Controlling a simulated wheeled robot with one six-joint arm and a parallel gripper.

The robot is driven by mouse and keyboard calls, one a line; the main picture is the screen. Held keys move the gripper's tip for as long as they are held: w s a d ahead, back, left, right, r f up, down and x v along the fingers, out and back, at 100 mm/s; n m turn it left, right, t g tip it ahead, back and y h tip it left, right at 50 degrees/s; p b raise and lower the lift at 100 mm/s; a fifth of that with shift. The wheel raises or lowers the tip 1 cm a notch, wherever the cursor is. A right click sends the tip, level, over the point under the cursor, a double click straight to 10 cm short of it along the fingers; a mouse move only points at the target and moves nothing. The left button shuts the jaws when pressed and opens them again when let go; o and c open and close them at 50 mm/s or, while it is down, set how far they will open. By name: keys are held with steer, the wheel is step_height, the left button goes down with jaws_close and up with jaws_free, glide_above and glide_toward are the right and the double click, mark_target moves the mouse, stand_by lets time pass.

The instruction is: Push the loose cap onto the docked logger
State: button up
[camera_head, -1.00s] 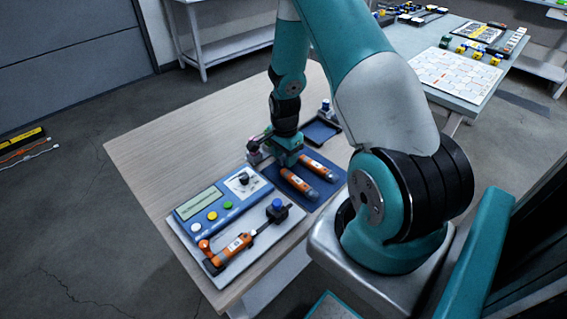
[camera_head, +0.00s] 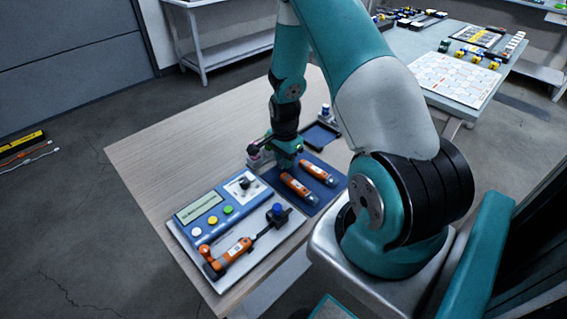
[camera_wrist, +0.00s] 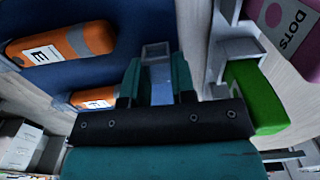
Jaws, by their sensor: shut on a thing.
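The docked logger (camera_head: 234,252) is orange with a white label and lies in a holder on the grey board beside the blue instrument. A dark rod with a blue knob (camera_head: 277,210) is in line with it. My gripper (camera_head: 290,158) is over the back edge of the blue mat, away from the docked logger. In the wrist view my gripper (camera_wrist: 160,85) is shut on a small, clear, box-like piece, seemingly the loose cap (camera_wrist: 157,52). The cap cannot be made out in the head view.
Two orange loggers (camera_head: 298,187) (camera_head: 324,173) lie on the blue mat (camera_head: 313,204). A pink item marked DOTS (camera_wrist: 290,28) and a green item (camera_wrist: 253,95) are close beside my gripper. A dark tray (camera_head: 320,134) is behind. The table's left side is clear.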

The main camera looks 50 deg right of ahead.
steer(key=shift+r+p, duration=1.75)
steer(key=shift+r, duration=0.6)
